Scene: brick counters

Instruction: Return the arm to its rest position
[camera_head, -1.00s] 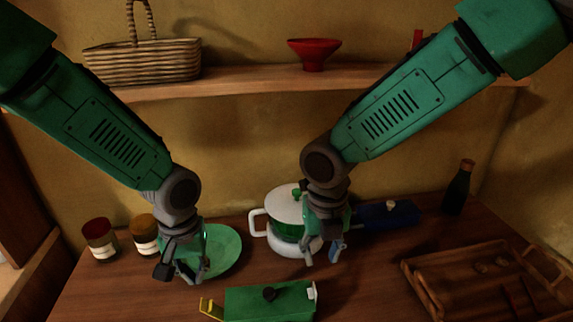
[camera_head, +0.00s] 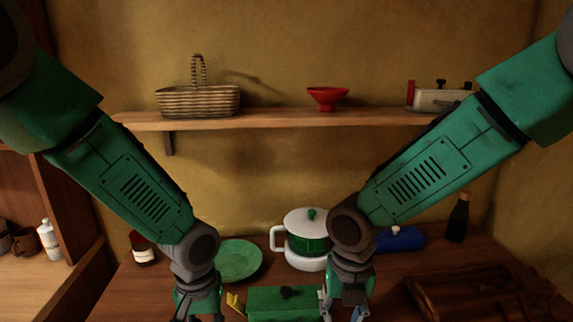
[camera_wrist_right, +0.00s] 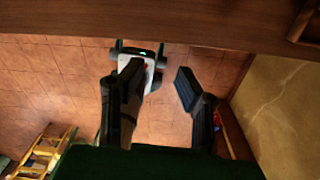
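My left gripper (camera_head: 200,316) hangs at the bottom of the head view, left of the green box, its fingertips cut off by the picture edge. My right gripper (camera_head: 343,312) hangs near the right end of the green box, above the counter's front part. In the right wrist view my right gripper (camera_wrist_right: 160,84) shows two dark fingers spread apart with nothing between them. Behind them are a tiled floor and the counter's edge. Both arms come down from the upper corners with bent wrists.
On the counter (camera_head: 150,290) are a green plate (camera_head: 238,260), a white-and-green pot (camera_head: 303,240), a green box (camera_head: 265,303), a jar (camera_head: 143,248), a dark bottle (camera_head: 457,220) and a wooden tray (camera_head: 440,290). A shelf (camera_head: 280,119) above holds a basket (camera_head: 198,100) and red bowl (camera_head: 326,98).

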